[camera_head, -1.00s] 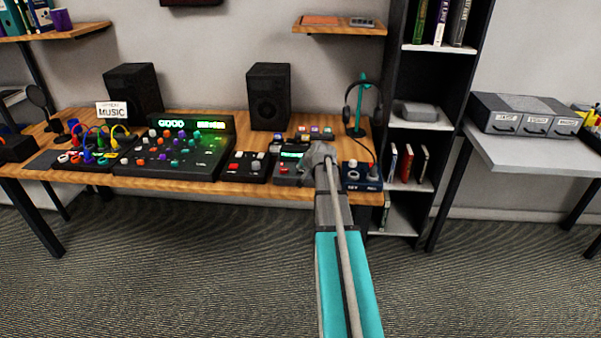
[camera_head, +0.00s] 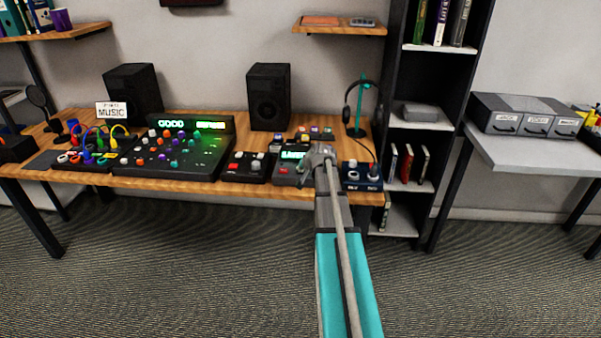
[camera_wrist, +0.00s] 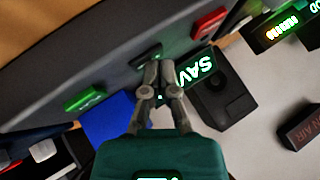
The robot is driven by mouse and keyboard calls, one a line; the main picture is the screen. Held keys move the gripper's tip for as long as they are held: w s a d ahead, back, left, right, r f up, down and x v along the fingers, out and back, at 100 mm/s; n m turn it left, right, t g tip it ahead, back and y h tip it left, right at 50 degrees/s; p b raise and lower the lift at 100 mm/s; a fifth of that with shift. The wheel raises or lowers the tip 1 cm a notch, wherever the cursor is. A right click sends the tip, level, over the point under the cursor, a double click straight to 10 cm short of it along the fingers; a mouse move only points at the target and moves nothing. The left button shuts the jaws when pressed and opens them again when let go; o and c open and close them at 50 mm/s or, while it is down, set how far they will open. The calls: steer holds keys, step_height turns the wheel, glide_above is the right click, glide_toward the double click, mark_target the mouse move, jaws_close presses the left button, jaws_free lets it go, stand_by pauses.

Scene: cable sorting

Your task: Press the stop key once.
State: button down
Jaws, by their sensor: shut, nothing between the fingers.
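A grey recorder with a lit green display (camera_head: 292,155) sits near the right end of the wooden desk. In the wrist view its panel carries a green key (camera_wrist: 85,101), a dark key (camera_wrist: 146,54) and a red key (camera_wrist: 208,22) in a row. I cannot read which is the stop key. The display there (camera_wrist: 196,68) shows letters like "SAV", partly hidden by my gripper. My gripper (camera_wrist: 157,66) is shut and empty, its tips at or just over the dark key's edge. I cannot tell whether they touch it.
A small box with knobs (camera_head: 362,173) stands right of my gripper, and a button box (camera_head: 244,168) stands left of the recorder. A blue block (camera_wrist: 115,122) and a dark device (camera_wrist: 224,97) lie close by my fingers. A headphone stand (camera_head: 358,110) is behind.

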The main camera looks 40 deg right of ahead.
mark_target(301, 173)
steer(key=shift+r, duration=0.1)
steer(key=shift+r+p, duration=0.7)
steer(key=shift+p, duration=0.15)
step_height(301, 173, up, 5)
steer(key=p, duration=0.5)
stand_by(1.1)
steer(key=s+a+n+g+y+p, duration=0.2)
steer(key=a+n+p, duration=0.1)
steer(key=a, duration=1)
steer(key=s+a+r+n+g+p, duration=0.2)
steer(key=s+a+n+g+p, duration=0.1)
steer(key=s+a, duration=0.6)
steer(key=s+a+r+n+g+h+p, duration=0.1)
steer(key=s+a+n+g+p, duration=0.3)
steer(key=s+a, duration=0.6)
steer(key=a+r, duration=0.1)
steer(key=a, duration=0.7)
steer(key=shift+s+r, duration=0.2)
steer(key=shift+r, duration=0.15)
